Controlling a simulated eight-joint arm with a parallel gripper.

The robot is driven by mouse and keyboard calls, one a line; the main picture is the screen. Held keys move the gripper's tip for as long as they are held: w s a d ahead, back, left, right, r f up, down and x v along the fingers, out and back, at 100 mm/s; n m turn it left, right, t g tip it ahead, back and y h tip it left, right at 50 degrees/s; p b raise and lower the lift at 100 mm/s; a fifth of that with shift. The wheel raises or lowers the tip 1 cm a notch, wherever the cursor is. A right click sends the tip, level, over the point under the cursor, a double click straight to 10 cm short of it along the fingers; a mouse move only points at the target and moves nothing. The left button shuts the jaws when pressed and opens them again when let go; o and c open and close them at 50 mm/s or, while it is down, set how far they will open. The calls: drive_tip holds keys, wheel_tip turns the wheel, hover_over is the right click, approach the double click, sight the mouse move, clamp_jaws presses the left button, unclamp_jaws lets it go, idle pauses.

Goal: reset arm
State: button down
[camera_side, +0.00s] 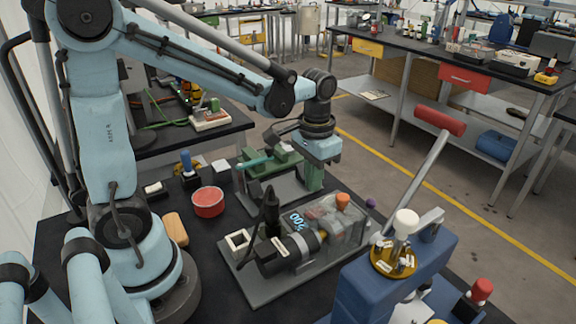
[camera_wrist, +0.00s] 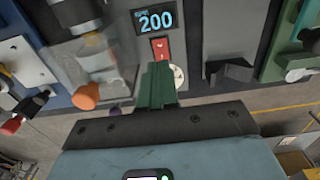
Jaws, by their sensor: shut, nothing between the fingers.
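My gripper (camera_side: 312,182) hangs above the far edge of the bench, behind the motor machine, and points downward. In the wrist view its green fingers (camera_wrist: 157,88) are together with nothing between them. The machine (camera_side: 290,245) sits on a grey plate with a clear cover, and its display (camera_wrist: 155,21) reads 200. A red switch (camera_wrist: 160,48) lies just beyond my fingertips in the wrist view. I cannot tell whether the fingertips touch anything.
A blue press (camera_side: 365,285) with a red-handled lever (camera_side: 440,118) stands at the front right. A red round container (camera_side: 208,202), a wooden block (camera_side: 175,229) and a green vise-like fixture (camera_side: 268,163) are on the dark bench. The floor beyond the bench is open.

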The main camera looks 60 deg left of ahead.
drive_tip(key=s+d+r+t, duration=0.1)
drive_tip(key=s+r+t, duration=0.3)
drive_tip(key=t, duration=0.3)
drive_tip(key=shift+s+r, duration=0.4)
drive_tip(key=shift+s, duration=0.45)
drive_tip(key=shift+d, duration=0.1)
drive_tip(key=c, duration=1.8)
unclamp_jaws()
